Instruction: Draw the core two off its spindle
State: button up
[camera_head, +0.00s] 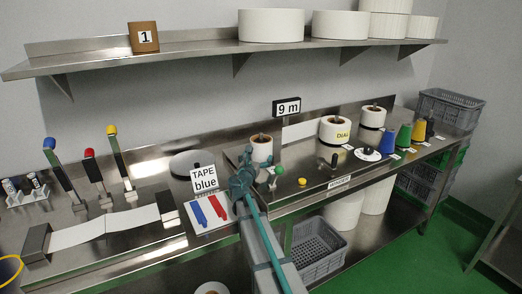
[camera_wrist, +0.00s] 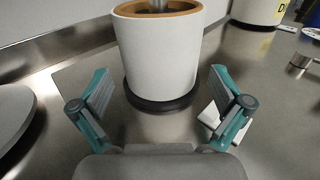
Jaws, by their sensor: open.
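A white roll with a brown core (camera_head: 262,149) stands upright on a metal spindle at the bench's middle. It also fills the upper middle of the wrist view (camera_wrist: 158,62), on a black round base (camera_wrist: 160,103). I cannot read a number on it, so I cannot tell whether it is core two. My gripper (camera_head: 246,177) is open and empty just in front of the nearest roll. Its teal fingers (camera_wrist: 160,90) are spread to either side, apart from the roll.
A "TAPE blue" sign (camera_head: 204,178) stands left of my gripper, near a grey disc (camera_head: 190,163). Coloured cones (camera_head: 404,136) and small knobs line the bench to the right. A shelf (camera_head: 200,52) with large white rolls hangs above. Levers (camera_head: 120,160) stand at left.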

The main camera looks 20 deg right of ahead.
jog(key=p+x, duration=0.1)
jog(key=x, duration=0.6)
jog(key=shift+w+d+r, duration=0.1)
jog(key=shift+w+r, duration=0.05)
jog(key=shift+w, duration=0.05)
jog(key=c, duration=0.8)
notch_tip(320, 180, up, 10)
jog(key=shift+f, duration=0.1)
jog(key=shift+r+p, duration=1.9)
jog(key=shift+r, duration=0.3)
